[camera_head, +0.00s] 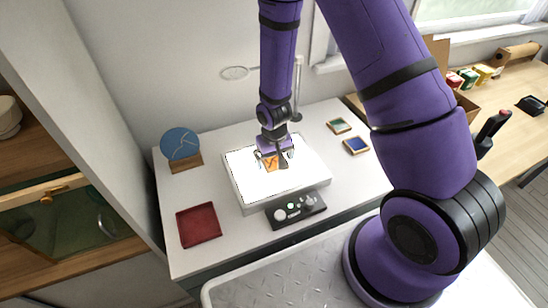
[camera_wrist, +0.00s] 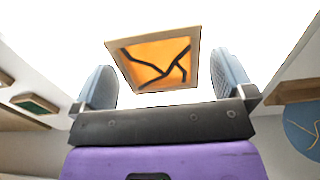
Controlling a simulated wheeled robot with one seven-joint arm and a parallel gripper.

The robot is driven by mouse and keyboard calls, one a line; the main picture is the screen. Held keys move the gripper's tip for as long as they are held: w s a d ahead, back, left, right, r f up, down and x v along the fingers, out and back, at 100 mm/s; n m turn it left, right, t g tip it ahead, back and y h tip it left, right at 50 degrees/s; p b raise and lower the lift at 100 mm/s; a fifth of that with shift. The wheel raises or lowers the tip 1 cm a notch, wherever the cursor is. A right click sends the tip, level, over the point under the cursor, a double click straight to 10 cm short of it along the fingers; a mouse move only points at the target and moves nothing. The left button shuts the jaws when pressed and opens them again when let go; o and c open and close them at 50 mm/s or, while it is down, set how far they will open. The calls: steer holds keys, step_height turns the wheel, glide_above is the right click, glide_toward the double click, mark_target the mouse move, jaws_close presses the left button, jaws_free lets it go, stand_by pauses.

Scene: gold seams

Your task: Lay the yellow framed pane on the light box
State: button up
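The yellow framed pane (camera_head: 270,163) is a small orange-yellow square with dark branching lines in a pale wooden frame. It appears to lie on the bright white top of the light box (camera_head: 243,185). My gripper (camera_head: 275,160) is just above the light box, with its fingers on either side of the pane. In the wrist view the pane (camera_wrist: 160,62) shows between and beyond the two grey fingers of my gripper (camera_wrist: 165,80). The fingers are apart, with a visible gap on each side of the frame. In the head view my gripper partly hides the pane.
A dark control panel (camera_head: 296,207) sits at the light box's front edge. A red tray (camera_head: 198,226) is front left, a blue disc (camera_head: 180,143) on a wooden stand back left. A green framed pane (camera_head: 338,126) and a blue one (camera_head: 356,145) lie to the right.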

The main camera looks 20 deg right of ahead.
steer(key=shift+r, duration=0.1)
step_height(320, 180, up, 12)
steer(key=r, duration=0.1)
step_height(320, 180, up, 19)
steer(key=t, duration=0.3)
glide_above(274, 160)
steer(key=s+d, duration=0.4)
steer(key=s, duration=0.2)
steer(key=s+d+r+t, duration=0.2)
steer(key=s+d+r, duration=0.1)
steer(key=s+r, duration=0.9)
steer(key=s, duration=0.3)
steer(key=shift+s+r, duration=0.15)
steer(key=shift+s, duration=0.25)
